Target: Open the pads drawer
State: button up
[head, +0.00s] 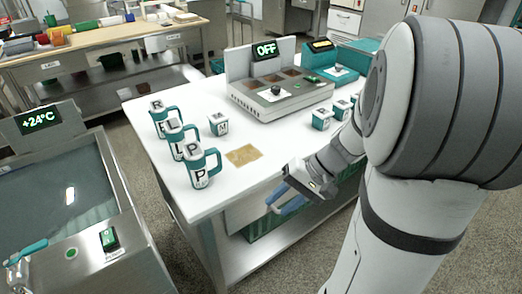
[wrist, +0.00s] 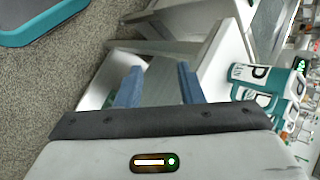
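No label reading pads can be made out in either view. A pale panel (head: 246,212) sits under the front edge of the white table, partly hidden behind my gripper; I cannot tell whether it is the pads drawer. My gripper (head: 284,202) is just in front of that table edge, below the tabletop, with blue fingers. In the wrist view my gripper (wrist: 158,84) has its two fingers apart, with nothing held between them. Pale table panels lie beyond the fingertips; contact cannot be told.
Lettered mugs (head: 201,168) stand near the table's left corner, beside a small tan mat (head: 243,155). A machine reading OFF (head: 280,92) and small teal-and-white containers (head: 322,119) stand farther back. A sink-like unit (head: 60,190) is at left. Open floor lies between it and the table.

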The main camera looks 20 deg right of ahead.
jog(key=w+d+f+m+t+y+b, duration=0.1)
jog(key=w+d+f+m+t+b, duration=0.35)
jog(key=d+f, duration=0.45)
jog(key=w+d+f+m+t+y+b, duration=0.2)
jog(key=w+d+f+t+b, duration=0.2)
jog(key=d+f+t+b, duration=0.35)
jog(key=shift+n+g, duration=0.25)
jog(key=shift+g, duration=0.35)
jog(key=x, duration=0.2)
jog(key=b+x, duration=0.1)
jog(key=x, duration=0.1)
jog(key=f+x, duration=0.1)
jog(key=x, duration=0.2)
jog(key=shift+d+b, duration=0.15)
jog(key=shift+b, duration=0.2)
jog(key=shift+c, duration=0.5)
jog(key=shift+s, duration=0.1)
grip_shut()
